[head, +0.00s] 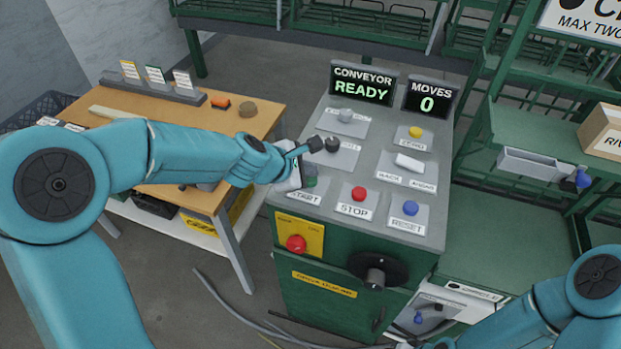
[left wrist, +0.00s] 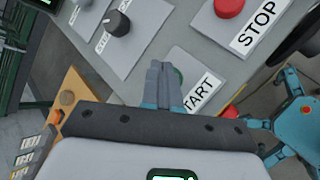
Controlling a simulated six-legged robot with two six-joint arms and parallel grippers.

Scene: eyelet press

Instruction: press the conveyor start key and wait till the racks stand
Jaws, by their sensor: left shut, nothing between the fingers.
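The green start key (head: 311,182) is on the sloped top of the console, at its left front edge, above the START label (head: 304,198). My left gripper (head: 308,169) is over this key, its fingers shut and empty. In the left wrist view the closed fingertips (left wrist: 165,66) point at the start key, and a green sliver of the key (left wrist: 178,75) shows beside them. The fingers hide the rest, so I cannot tell whether they touch it. The conveyor display (head: 362,85) reads CONVEYOR READY, and the moves display (head: 431,98) reads 0. My right gripper is out of view.
The red stop button (head: 359,194) and blue reset button (head: 411,208) are right of the start key. A black knob (head: 332,145) is behind it. A red emergency button (head: 296,243) is on the console front. A wooden table (head: 165,135) stands left.

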